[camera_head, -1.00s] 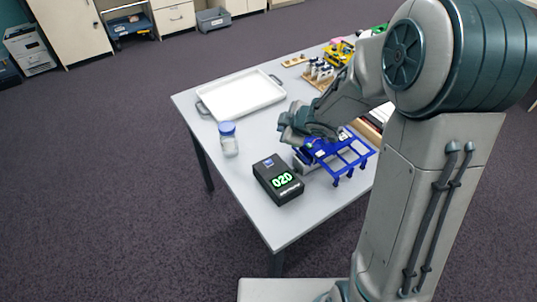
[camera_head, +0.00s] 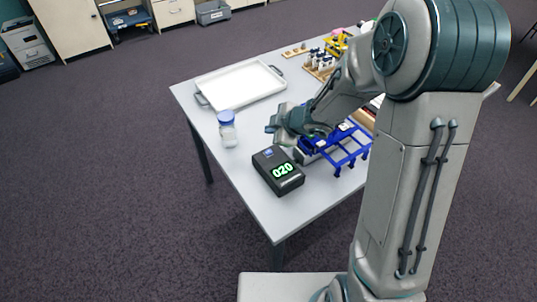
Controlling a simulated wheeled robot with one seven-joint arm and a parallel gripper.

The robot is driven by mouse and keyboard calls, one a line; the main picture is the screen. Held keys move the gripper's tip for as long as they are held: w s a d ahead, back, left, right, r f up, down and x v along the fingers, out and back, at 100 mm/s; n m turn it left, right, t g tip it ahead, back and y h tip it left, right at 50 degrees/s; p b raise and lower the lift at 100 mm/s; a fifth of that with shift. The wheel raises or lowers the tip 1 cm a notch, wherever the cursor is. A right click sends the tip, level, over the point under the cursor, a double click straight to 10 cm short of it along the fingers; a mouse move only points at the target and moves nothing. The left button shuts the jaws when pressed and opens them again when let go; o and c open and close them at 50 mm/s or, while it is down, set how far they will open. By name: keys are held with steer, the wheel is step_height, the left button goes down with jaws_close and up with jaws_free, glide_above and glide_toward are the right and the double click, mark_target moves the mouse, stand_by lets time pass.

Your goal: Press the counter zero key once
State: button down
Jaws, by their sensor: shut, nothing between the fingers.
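The counter (camera_head: 279,172) is a black box on the near part of the grey table, its green display reading 020. A small blue key (camera_head: 267,153) shows on its top toward the far end. My gripper (camera_head: 272,129) is above the table, just beyond the counter in the picture and close to the blue key, apart from it as far as I can see. The fingers are small in this view; they look shut with nothing held.
A blue rack (camera_head: 345,150) stands right of the counter, under my arm. A blue-capped jar (camera_head: 228,130) stands to the left. A white tray (camera_head: 240,87) lies behind. Bottles in a wooden holder (camera_head: 322,62) are at the back. The table's near corner is clear.

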steer(key=b, duration=0.6)
glide_above(271, 156)
steer(key=shift+w+f, duration=0.15)
steer(key=shift+f, duration=3.25)
steer(key=shift+f, duration=0.1)
steer(key=shift+f, duration=0.3)
steer(key=shift+f+b, duration=0.4)
steer(key=shift+r+p, duration=0.8)
steer(key=shift+p, duration=0.1)
steer(key=shift+r, duration=0.1)
step_height(271, 156, up, 5)
steer(key=p, duration=0.5)
